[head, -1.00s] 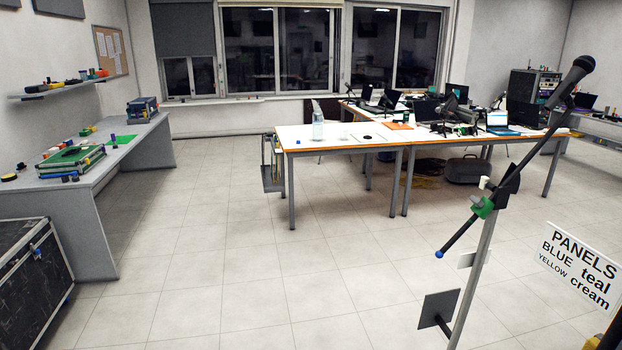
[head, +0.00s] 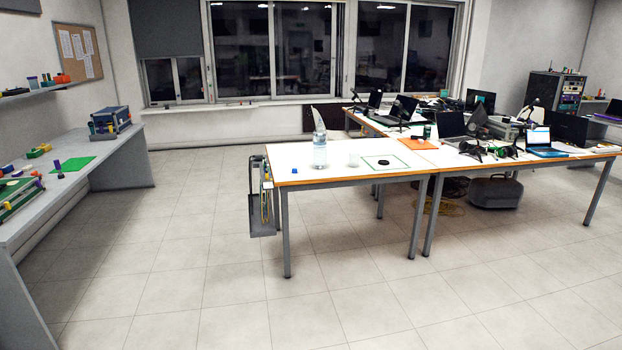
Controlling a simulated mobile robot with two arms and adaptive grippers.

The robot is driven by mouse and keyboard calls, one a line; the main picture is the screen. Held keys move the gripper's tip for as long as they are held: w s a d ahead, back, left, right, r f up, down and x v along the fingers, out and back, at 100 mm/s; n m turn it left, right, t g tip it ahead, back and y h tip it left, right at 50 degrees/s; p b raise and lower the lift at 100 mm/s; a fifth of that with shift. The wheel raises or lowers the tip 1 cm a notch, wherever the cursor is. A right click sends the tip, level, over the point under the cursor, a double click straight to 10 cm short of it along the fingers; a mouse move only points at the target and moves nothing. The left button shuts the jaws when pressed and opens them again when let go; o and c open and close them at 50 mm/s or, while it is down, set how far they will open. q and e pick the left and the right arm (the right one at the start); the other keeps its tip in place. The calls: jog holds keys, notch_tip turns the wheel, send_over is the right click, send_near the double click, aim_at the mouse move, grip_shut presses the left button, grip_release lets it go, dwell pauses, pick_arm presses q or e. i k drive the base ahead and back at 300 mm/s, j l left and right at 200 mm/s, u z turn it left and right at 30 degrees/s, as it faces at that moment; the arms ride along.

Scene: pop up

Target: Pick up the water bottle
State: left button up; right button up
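A clear water bottle (head: 320,152) stands upright on the white table (head: 300,177) with orange edges, near the table's left end. A pale, pointed shape shows just above and behind the bottle's top; I cannot tell what it is. Neither of my grippers is in the head view.
A grey bench (head: 122,150) runs along the left. The tiled floor (head: 200,240) ahead is clear.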

aim_at(320, 145)
jog(key=i, duration=0.9)
jog(key=i+z, duration=0.1)
jog(key=i, duration=0.75)
jog(key=i+j, duration=0.15)
jog(key=i, duration=0.75)
jog(key=i+j+z, duration=0.1)
jog(key=i, duration=0.8)
jog(key=i+j, duration=0.15)
jog(key=i, duration=0.7)
